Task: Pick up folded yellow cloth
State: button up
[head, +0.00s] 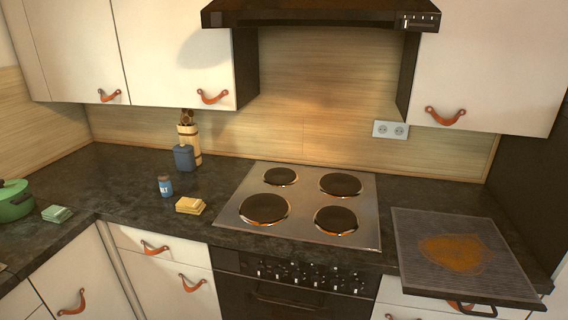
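The folded yellow cloth (190,205) lies on the dark countertop, a little left of the stove's front left corner. It looks like a small flat stack of folded layers. Nothing covers it in the head view. My gripper is not in the head view.
A blue-and-white salt shaker (165,186) stands just behind and left of the cloth. A blue jar (184,158) and a wooden utensil holder (190,140) stand farther back. The stove (303,207) is to the right. A green folded cloth (57,213) and green pot (15,200) are far left.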

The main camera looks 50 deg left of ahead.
aim_at(189, 205)
jog(key=u, duration=1.7)
jog(key=k, duration=0.2)
jog(key=u, duration=1.05)
